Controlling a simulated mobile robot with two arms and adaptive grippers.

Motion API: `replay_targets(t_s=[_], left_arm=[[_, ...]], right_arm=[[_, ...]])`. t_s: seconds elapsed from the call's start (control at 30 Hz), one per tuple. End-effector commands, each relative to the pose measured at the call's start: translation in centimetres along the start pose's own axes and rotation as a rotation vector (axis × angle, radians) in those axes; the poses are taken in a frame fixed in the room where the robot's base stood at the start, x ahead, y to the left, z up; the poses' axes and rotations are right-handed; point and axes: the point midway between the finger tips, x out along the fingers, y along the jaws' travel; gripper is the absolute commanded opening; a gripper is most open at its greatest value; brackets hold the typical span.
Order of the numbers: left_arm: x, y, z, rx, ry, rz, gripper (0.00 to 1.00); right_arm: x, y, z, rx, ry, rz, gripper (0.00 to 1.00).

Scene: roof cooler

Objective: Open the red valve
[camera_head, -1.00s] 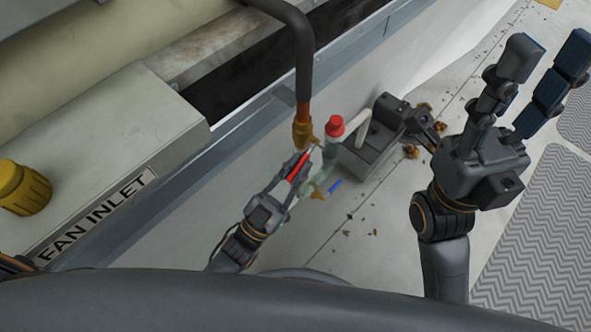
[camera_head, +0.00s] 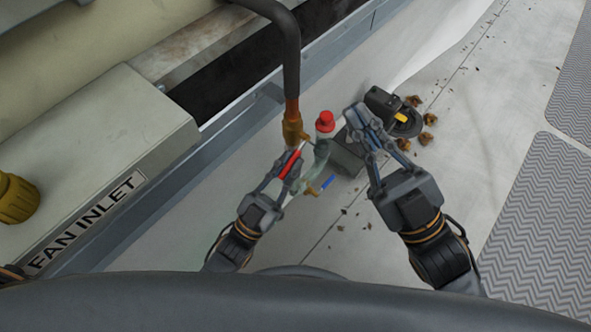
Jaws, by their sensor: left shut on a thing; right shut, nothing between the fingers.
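The red valve handle (camera_head: 290,164) is a narrow red lever below a brass fitting (camera_head: 293,130) at the end of a dark pipe. My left gripper (camera_head: 287,166) is shut on the red handle, its fingers hiding part of it. Close to its right stands a pale green pipe piece with a red cap (camera_head: 325,121). A small blue handle (camera_head: 328,182) sits on a lower brass valve. My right gripper (camera_head: 364,128) is shut and empty, to the right of the red cap, in front of a grey box in this view.
A grey box (camera_head: 349,155) and a black device (camera_head: 385,103) stand behind my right gripper. Brown leaves lie about. The fan inlet housing (camera_head: 110,150) with a yellow knob (camera_head: 16,199) is at left. Grey patterned mats (camera_head: 540,220) lie at right; the pale floor between is mostly clear.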

Motion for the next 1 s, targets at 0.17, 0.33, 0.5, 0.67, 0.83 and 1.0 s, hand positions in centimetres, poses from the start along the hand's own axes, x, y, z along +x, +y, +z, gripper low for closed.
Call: replay_targets(t_s=[0.17, 0.33, 0.5, 0.67, 0.83, 1.0], left_arm=[[-0.1, 0.0, 0.0, 0.0, -0.001, 0.001, 0.0], [-0.1, 0.0, 0.0, 0.0, -0.001, 0.001, 0.0], [-0.1, 0.0, 0.0, 0.0, -0.001, 0.001, 0.0], [-0.1, 0.1, 0.0, 0.0, -0.001, 0.001, 0.0], [-0.1, 0.0, 0.0, 0.0, -0.001, 0.001, 0.0], [-0.1, 0.1, 0.0, 0.0, -0.001, 0.001, 0.0]], right_arm=[[-5.5, -5.8, 5.4, -0.029, -0.303, -0.233, 0.0], [-9.9, -8.6, 7.8, -0.059, -0.472, -0.373, 0.0], [-11.7, -9.6, 8.7, -0.074, -0.534, -0.428, 0.0], [-11.0, -9.9, 9.2, -0.076, -0.537, -0.428, 0.0], [-9.4, -10.6, 10.2, -0.077, -0.534, -0.427, 0.0], [-7.5, -11.6, 11.4, -0.077, -0.533, -0.428, 0.0]])
